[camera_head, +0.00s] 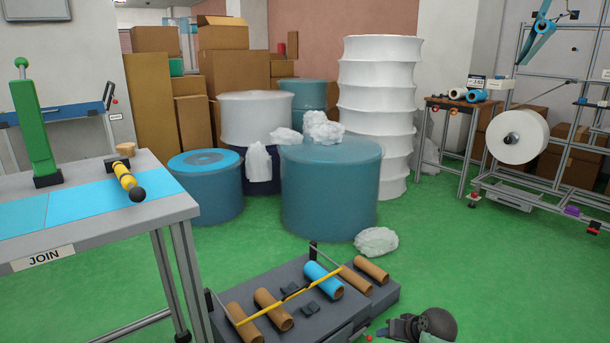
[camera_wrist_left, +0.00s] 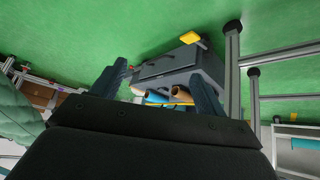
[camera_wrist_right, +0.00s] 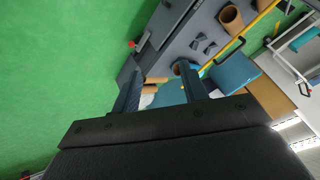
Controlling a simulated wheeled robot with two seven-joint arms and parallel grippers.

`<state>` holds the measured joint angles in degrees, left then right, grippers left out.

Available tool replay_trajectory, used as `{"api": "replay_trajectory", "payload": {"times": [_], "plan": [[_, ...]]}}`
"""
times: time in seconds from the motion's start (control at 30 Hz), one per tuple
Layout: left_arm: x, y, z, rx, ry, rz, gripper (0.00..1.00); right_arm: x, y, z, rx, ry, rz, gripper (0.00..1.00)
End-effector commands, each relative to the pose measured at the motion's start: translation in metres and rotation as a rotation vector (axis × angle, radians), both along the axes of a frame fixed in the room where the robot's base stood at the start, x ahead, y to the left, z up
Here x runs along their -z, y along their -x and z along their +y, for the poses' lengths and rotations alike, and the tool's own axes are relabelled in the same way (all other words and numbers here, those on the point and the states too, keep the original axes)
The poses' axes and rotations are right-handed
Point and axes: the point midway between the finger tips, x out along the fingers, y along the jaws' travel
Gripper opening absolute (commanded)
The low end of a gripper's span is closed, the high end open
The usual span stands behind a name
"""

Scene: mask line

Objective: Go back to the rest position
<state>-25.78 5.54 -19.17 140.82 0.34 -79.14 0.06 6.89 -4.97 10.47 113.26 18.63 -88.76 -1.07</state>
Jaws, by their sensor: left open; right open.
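My left gripper (camera_wrist_left: 156,84) shows in the left wrist view with its two fingers apart and nothing between them. The grey rack unit (camera_wrist_left: 212,62) is seen beyond its fingers, some distance off. My right gripper (camera_wrist_right: 161,86) is also open and empty in the right wrist view. Beyond its fingers lie the same grey unit (camera_wrist_right: 166,22) and green floor. In the head view, a dark rounded part of my right arm (camera_head: 438,324) shows at the bottom edge, right of the unit. My left arm is outside the head view.
A low grey unit (camera_head: 384,297) holds brown tubes (camera_head: 273,309), a blue roll (camera_head: 323,279) and a yellow bar. The JOIN table (camera_head: 120,232) stands at left with a green upright (camera_head: 34,130). Blue drums (camera_head: 330,195) stand behind. Green floor is clear at right.

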Motion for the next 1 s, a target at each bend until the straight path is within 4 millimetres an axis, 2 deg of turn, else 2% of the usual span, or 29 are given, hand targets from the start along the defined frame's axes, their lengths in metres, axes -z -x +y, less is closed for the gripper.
{"api": "replay_trajectory", "payload": {"times": [0.03, 0.3, 0.5, 0.8, 1.0], "plan": [[-0.017, 0.008, 0.004, -0.003, -0.013, 0.049, 0.74, -0.028, 0.017, 0.004, -0.004, 0.041, 0.003, 0.44], [-0.053, 0.042, 0.024, -0.021, -0.056, 0.236, 0.74, -0.099, 0.097, 0.027, -0.032, 0.21, 0.016, 0.44], [-0.088, 0.056, 0.033, -0.038, -0.063, 0.295, 0.74, -0.147, 0.154, 0.045, -0.071, 0.284, 0.018, 0.44], [-0.146, 0.068, 0.044, -0.065, -0.063, 0.331, 0.74, -0.206, 0.235, 0.077, -0.154, 0.319, 0.049, 0.44], [-0.186, 0.078, 0.05, -0.081, -0.064, 0.353, 0.74, -0.23, 0.289, 0.096, -0.217, 0.31, 0.109, 0.44]]}}
